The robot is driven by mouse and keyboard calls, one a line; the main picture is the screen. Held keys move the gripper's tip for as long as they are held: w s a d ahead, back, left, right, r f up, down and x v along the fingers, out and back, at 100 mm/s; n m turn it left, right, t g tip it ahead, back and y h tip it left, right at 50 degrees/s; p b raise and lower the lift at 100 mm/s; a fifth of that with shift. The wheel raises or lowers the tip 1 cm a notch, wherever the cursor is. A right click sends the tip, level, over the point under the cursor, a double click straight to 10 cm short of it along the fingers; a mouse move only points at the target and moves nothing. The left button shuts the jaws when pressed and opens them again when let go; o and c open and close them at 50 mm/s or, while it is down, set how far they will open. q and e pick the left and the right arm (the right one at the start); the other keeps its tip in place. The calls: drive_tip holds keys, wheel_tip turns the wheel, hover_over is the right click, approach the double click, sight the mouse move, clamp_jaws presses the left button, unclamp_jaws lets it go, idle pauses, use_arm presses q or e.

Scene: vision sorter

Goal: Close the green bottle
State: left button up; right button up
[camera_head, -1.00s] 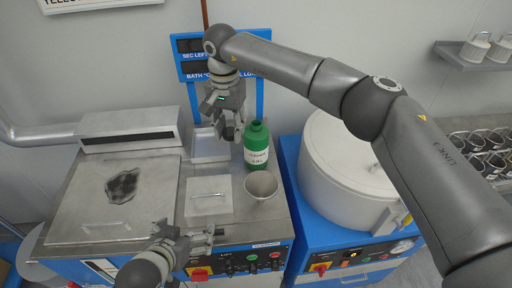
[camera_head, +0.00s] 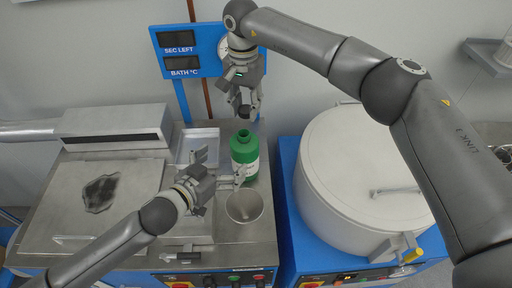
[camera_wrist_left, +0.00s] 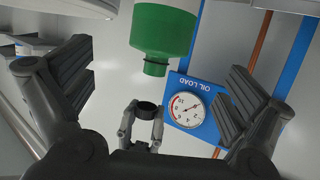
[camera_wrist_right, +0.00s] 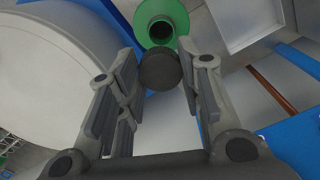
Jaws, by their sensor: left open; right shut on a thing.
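The green bottle (camera_head: 243,160) stands upright on the metal bench with its mouth uncovered. Its neck also shows in the left wrist view (camera_wrist_left: 156,66), and its open mouth in the right wrist view (camera_wrist_right: 161,31). My left gripper (camera_head: 222,167) is open at the bottle's left side. In its wrist view the bottle lies ahead between the spread fingers, with no visible grip. My right gripper (camera_head: 249,104) is shut on a dark round cap (camera_wrist_right: 160,69) and holds it above the bottle, apart from the mouth. The cap also shows in the left wrist view (camera_wrist_left: 147,105).
A grey cup (camera_head: 245,207) stands just in front of the bottle. A shallow metal tray (camera_head: 199,139) lies behind my left gripper. A large white round vessel (camera_head: 350,165) stands right of the bench. A blue display panel (camera_head: 181,52) rises at the back.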

sight(244, 144)
drive_tip(key=shift+s+a+r, duration=0.1)
drive_tip(key=shift+a+r, duration=0.05)
drive_tip(key=shift+s+a+r, duration=0.2)
drive_tip(key=shift+s+a, duration=0.15)
drive_tip(key=shift+s, duration=0.15)
use_arm(q)
drive_tip(key=x, duration=1)
drive_tip(key=shift+w+r, duration=0.1)
drive_tip(key=shift+w, duration=0.1)
use_arm(e)
drive_tip(key=shift+w+d, duration=0.1)
drive_tip(key=shift+w, duration=0.05)
use_arm(q)
drive_tip(key=shift+w+d, duration=0.15)
drive_tip(key=c, duration=1.5)
drive_tip(key=shift+c, duration=0.2)
use_arm(e)
drive_tip(key=shift+f, duration=2.5)
